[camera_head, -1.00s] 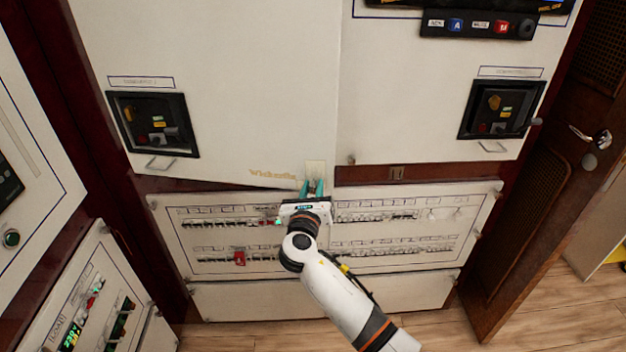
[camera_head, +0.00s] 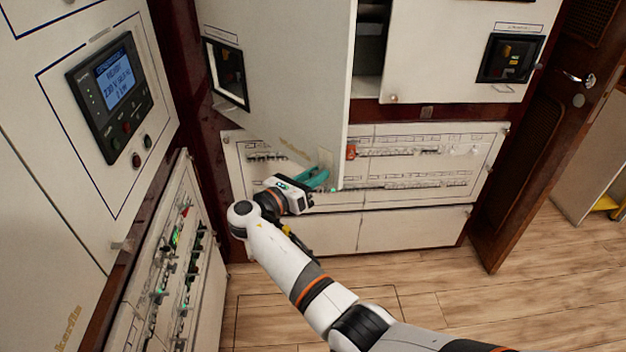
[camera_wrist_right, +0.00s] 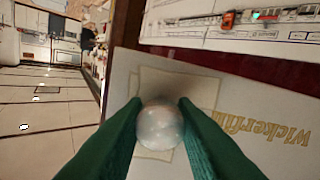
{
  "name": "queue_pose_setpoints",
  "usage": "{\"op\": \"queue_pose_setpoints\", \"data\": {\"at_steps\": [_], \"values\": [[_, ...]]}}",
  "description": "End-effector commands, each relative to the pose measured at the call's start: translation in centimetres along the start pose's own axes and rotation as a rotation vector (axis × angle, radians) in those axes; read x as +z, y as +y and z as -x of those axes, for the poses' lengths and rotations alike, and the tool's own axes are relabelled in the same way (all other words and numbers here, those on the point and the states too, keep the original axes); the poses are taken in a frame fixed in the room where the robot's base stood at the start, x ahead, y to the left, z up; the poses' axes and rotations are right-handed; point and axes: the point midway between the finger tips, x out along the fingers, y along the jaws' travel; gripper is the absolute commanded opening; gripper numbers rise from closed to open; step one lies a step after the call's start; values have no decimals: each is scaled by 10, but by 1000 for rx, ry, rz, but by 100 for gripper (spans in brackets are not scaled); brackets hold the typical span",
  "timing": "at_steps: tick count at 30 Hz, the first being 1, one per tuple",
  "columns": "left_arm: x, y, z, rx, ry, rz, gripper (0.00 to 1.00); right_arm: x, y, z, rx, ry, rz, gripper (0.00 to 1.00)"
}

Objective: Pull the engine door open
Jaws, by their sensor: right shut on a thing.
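The engine door (camera_head: 280,75) is a large white panel, swung out from the cabinet with its right edge toward me. A dark opening (camera_head: 369,45) shows behind that edge. My right gripper (camera_head: 320,178) is at the door's lower right corner. In the right wrist view its two green fingers (camera_wrist_right: 160,128) are shut on a round, pale knob (camera_wrist_right: 159,126) on the door, beside the gold "Wickerfin" lettering (camera_wrist_right: 266,122). My left gripper is in neither view.
A closed white door (camera_head: 455,60) is right of the opening. Breaker rows (camera_head: 420,152) lie below. A brown wooden door (camera_head: 535,150) stands at the right, and a display panel (camera_head: 112,92) at the left. The wooden floor (camera_head: 430,290) is clear at the lower right.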

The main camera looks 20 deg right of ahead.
Motion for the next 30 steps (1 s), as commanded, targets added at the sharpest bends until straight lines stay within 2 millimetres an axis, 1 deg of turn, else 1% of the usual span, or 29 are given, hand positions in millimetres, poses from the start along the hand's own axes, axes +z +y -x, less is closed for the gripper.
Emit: {"op": "queue_pose_setpoints", "data": {"at_steps": [2, 16, 17, 18, 21, 30], "values": [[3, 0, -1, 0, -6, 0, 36, 0, 0, -1, 16, -4, -1, 0], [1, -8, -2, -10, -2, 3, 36, -1, -1, -1, 27, -9, -2, 0], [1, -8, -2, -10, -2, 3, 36, -1, -1, -1, 27, -10, -2, 26], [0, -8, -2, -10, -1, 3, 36, -1, -1, -1, 27, -9, -2, 33], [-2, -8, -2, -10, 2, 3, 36, -1, -1, -1, 26, -8, -2, 47], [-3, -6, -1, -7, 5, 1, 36, -3, -1, 0, 24, -6, -3, 47]]}}
